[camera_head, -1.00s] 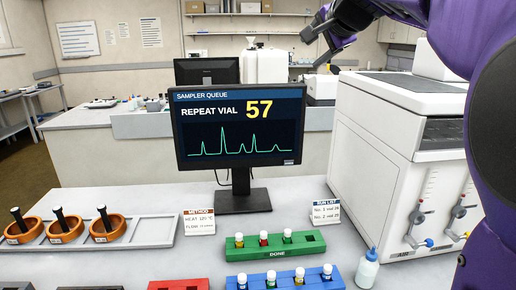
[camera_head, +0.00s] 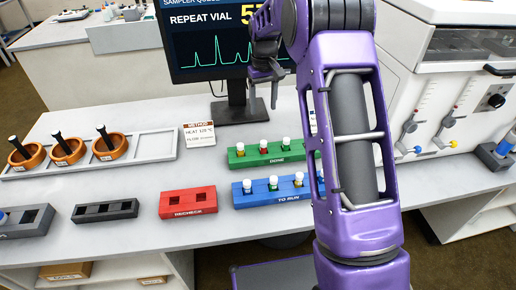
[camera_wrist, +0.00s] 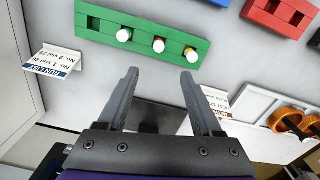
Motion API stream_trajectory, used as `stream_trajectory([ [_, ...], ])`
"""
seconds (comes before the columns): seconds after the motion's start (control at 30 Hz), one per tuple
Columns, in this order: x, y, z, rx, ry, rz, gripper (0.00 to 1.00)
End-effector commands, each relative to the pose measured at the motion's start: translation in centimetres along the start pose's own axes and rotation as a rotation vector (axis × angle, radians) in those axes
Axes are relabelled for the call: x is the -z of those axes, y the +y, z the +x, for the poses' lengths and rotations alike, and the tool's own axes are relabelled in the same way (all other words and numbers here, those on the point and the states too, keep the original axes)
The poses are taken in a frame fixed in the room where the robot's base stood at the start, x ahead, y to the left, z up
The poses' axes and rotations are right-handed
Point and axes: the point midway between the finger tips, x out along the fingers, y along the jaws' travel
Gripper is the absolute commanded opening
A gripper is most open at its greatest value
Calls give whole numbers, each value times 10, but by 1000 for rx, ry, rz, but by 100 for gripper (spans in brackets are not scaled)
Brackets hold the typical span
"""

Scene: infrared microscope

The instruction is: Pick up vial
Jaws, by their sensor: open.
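White-capped vials stand in two racks. The green DONE rack (camera_head: 240,159) holds vials with white caps, including one vial (camera_head: 264,146) with a red body; three vials show in this rack in the wrist view (camera_wrist: 97,24). The blue TO RUN rack (camera_head: 258,199) in front holds several vials (camera_head: 273,183), its right end partly hidden by my arm. Vial numbers are too small to read. The monitor (camera_head: 215,50) reads REPEAT VIAL and a number, partly covered. My gripper (camera_wrist: 159,75) is open and empty, above the counter behind the green rack, its fingers pointing down.
A red RECHECK rack (camera_head: 188,212) with empty slots and a dark grey rack (camera_head: 105,219) stand to the left. Orange bowls with black-handled tools (camera_head: 68,151) sit in a tray further left. A white instrument (camera_head: 440,80) stands at right. A method card (camera_head: 199,133) stands before the monitor.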

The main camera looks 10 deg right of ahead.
Motion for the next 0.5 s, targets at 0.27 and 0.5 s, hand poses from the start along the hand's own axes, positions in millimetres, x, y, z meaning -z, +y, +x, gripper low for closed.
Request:
stream_trajectory([
  [0.27, 0, -1, 60, 1, -2, 1, 67],
  [0.5, 0, 0, 102, 0, 1, 2, 67],
])
